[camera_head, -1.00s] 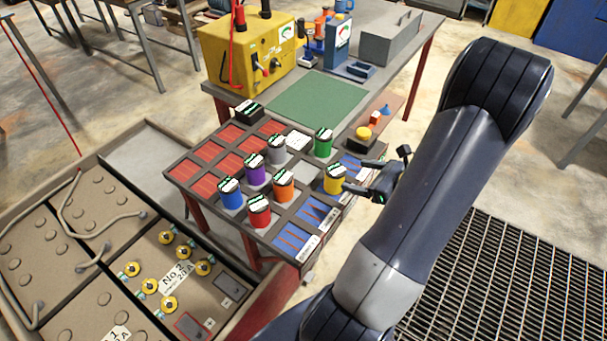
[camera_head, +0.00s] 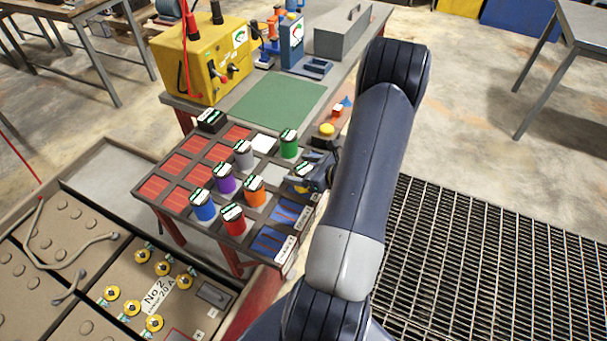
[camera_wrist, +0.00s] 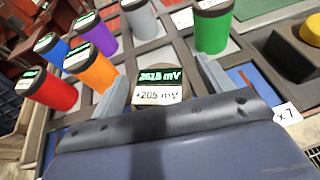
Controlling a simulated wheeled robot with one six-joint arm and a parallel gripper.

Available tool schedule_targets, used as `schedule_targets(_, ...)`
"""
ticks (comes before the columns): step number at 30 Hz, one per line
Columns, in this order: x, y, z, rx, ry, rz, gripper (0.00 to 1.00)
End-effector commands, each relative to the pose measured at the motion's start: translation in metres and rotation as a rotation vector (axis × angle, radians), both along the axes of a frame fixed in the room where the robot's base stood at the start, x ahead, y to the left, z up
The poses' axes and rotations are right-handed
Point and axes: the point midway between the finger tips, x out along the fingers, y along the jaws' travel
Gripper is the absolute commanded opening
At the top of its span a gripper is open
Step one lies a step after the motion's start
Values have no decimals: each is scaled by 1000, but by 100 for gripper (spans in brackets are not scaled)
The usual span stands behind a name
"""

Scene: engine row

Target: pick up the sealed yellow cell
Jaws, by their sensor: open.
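The yellow cell (camera_head: 301,186) stands in the tray's right-hand column in the head view, mostly hidden by my gripper. In the wrist view a cell with a dark top and a label (camera_wrist: 158,87) reading about 261.5 mV and +205 mV stands between my fingers; its yellow side is hidden there. My gripper (camera_head: 313,178) is open and comes in from the right. In the wrist view its two fingers (camera_wrist: 162,82) lie on either side of the cell. I cannot tell whether either finger touches it.
Red (camera_head: 233,222), orange (camera_head: 255,195), purple (camera_head: 225,182), blue (camera_head: 203,208), grey (camera_head: 243,157) and green (camera_head: 289,147) cells stand close by in the tray (camera_head: 180,217). A yellow button (camera_head: 327,129) sits behind my gripper. Floor grating (camera_head: 455,265) lies right.

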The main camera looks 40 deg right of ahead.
Motion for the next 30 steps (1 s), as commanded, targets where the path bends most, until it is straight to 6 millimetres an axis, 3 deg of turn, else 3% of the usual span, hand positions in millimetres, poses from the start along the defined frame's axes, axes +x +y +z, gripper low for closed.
schedule_targets(11,10,3,-5,0,0,-1,75)
schedule_targets(30,10,3,-4,0,0,0,22)
